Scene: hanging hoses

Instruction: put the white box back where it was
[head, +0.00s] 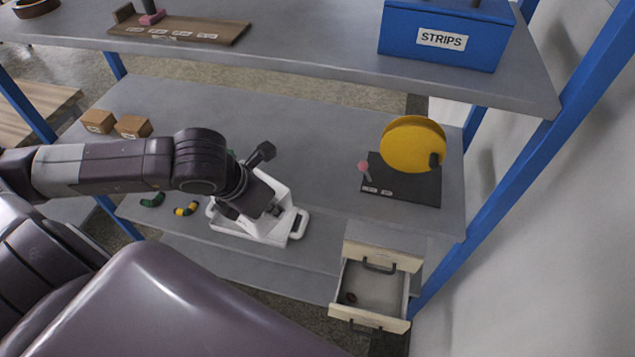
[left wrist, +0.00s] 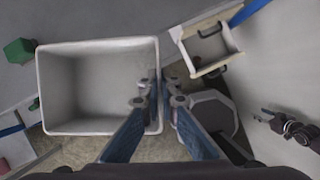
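The white box (head: 250,230) is at the front edge of the middle shelf in the head view, partly behind my left gripper (head: 262,200). In the left wrist view, I look into the open white box (left wrist: 95,85), and its inside looks empty. My left gripper's fingers (left wrist: 160,92) stand on either side of its right wall, close together, and appear shut on it. Floor shows beside the box, so it reaches past the shelf edge; whether it touches the shelf is unclear. A small dark jointed part at the right of the wrist view may be my right gripper (left wrist: 290,127); its state is unclear.
An open drawer (head: 372,290) juts out right of the box. A yellow disc (head: 410,145) stands on a dark board. Two cardboard boxes (head: 115,124) and short green and yellow pieces (head: 187,209) lie left. The upper shelf holds a blue STRIPS box (head: 440,40).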

